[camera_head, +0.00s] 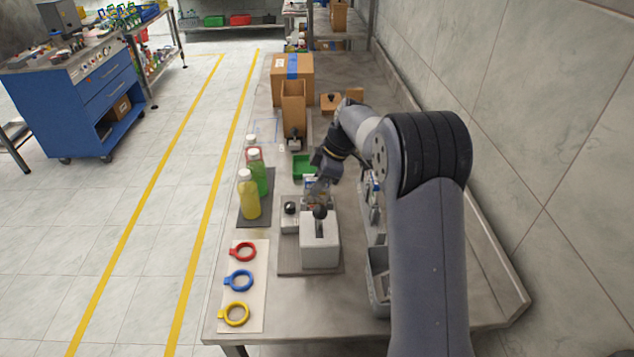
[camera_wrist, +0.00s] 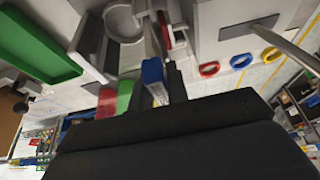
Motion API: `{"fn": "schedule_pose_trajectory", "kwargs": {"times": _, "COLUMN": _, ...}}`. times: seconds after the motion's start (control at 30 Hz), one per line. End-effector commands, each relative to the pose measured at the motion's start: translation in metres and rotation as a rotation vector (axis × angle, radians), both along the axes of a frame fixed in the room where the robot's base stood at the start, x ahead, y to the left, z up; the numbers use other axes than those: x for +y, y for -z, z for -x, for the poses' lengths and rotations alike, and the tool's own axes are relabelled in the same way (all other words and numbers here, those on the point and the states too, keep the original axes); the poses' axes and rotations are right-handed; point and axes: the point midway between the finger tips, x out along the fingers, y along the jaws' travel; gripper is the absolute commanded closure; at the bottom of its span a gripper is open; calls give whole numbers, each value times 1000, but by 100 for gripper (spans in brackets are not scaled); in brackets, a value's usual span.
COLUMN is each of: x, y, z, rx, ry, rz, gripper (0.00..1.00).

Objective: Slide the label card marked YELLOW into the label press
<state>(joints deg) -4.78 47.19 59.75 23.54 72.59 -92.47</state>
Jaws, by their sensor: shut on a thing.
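My gripper (camera_head: 319,184) is above the bench, just beyond a pale grey press-like unit (camera_head: 320,252) with a black knob. Between its dark fingers (camera_wrist: 160,88) is a small blue-and-white piece (camera_wrist: 154,72), apparently the label card. Its marking cannot be read, so I cannot tell whether it says YELLOW. A smaller pale unit with a black knob (camera_head: 290,218) stands beside the larger one on the same grey base plate (camera_head: 310,271). Which part is the label press's slot is unclear. In the wrist view pale machine parts with a round cup (camera_wrist: 124,22) lie beyond the fingers.
A yellow bottle (camera_head: 249,198) and a green bottle (camera_head: 259,174) stand left of my gripper on a dark mat. Red, blue and yellow rings lie on a pale board (camera_head: 257,315). A green tray (camera_head: 304,167) lies behind. A grey bin (camera_head: 378,283) is at right, partly hidden by my arm.

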Motion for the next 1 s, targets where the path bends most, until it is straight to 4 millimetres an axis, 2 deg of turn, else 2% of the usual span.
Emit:
{"fn": "schedule_pose_trajectory", "kwargs": {"times": 0.07, "x": 0, "y": 6, "z": 0, "rx": 0, "ry": 0, "rz": 0, "gripper": 100}}
{"fn": "schedule_pose_trajectory", "kwargs": {"times": 0.47, "x": 0, "y": 7, "z": 0, "rx": 0, "ry": 0, "rz": 0, "gripper": 100}}
{"fn": "schedule_pose_trajectory", "kwargs": {"times": 1.0, "x": 0, "y": 24, "z": 0, "rx": -1, "ry": 0, "rz": 0, "gripper": 100}}
